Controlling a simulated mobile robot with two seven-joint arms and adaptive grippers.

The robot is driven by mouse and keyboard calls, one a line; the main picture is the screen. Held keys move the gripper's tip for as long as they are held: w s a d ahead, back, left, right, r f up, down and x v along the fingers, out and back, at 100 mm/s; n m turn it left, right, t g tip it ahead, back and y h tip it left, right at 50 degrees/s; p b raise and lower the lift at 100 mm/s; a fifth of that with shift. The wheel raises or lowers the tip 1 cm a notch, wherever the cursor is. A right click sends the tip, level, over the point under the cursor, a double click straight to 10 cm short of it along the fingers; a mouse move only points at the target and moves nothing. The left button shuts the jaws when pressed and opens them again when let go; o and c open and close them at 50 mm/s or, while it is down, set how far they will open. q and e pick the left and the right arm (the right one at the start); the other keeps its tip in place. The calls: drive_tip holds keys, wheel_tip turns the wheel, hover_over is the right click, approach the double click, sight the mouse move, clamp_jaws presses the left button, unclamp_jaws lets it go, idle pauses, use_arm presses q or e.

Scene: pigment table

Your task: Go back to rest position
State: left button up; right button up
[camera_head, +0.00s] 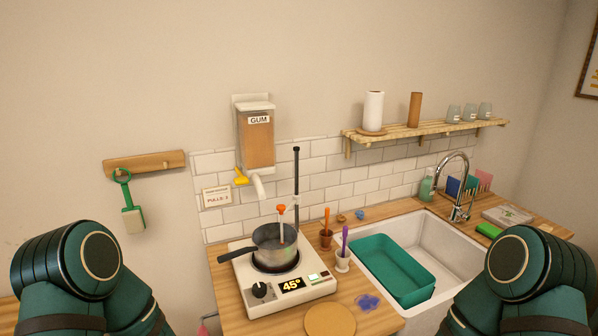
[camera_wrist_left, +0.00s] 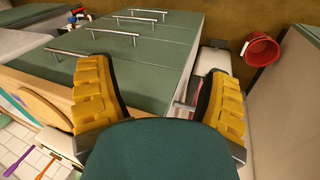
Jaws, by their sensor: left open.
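In the left wrist view my left gripper (camera_wrist_left: 156,68) has its two yellow ridged fingers spread wide, with nothing between them. Beyond the fingers are the green cabinet fronts (camera_wrist_left: 160,50) with metal bar handles, below the worktop. In the head view only the bent dark green parts of my two arms show, at the lower left and lower right. Neither gripper is visible there, and my right gripper is in no view.
The wooden worktop (camera_head: 232,309) carries a hot plate (camera_head: 262,296) with a pot (camera_head: 272,250), a round board (camera_head: 330,320) and a sink (camera_head: 447,262) holding a teal tub (camera_head: 385,262). A gum dispenser (camera_head: 257,140) hangs above. A red bucket (camera_wrist_left: 262,50) shows in the wrist view.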

use_arm(q)
wheel_tip(320, 180, down, 9)
drive_tip(key=s+d+m+b, duration=0.1)
drive_tip(key=s+b, duration=0.1)
drive_tip(key=b, duration=0.6)
drive_tip(key=shift+s, duration=0.1)
idle(0.4)
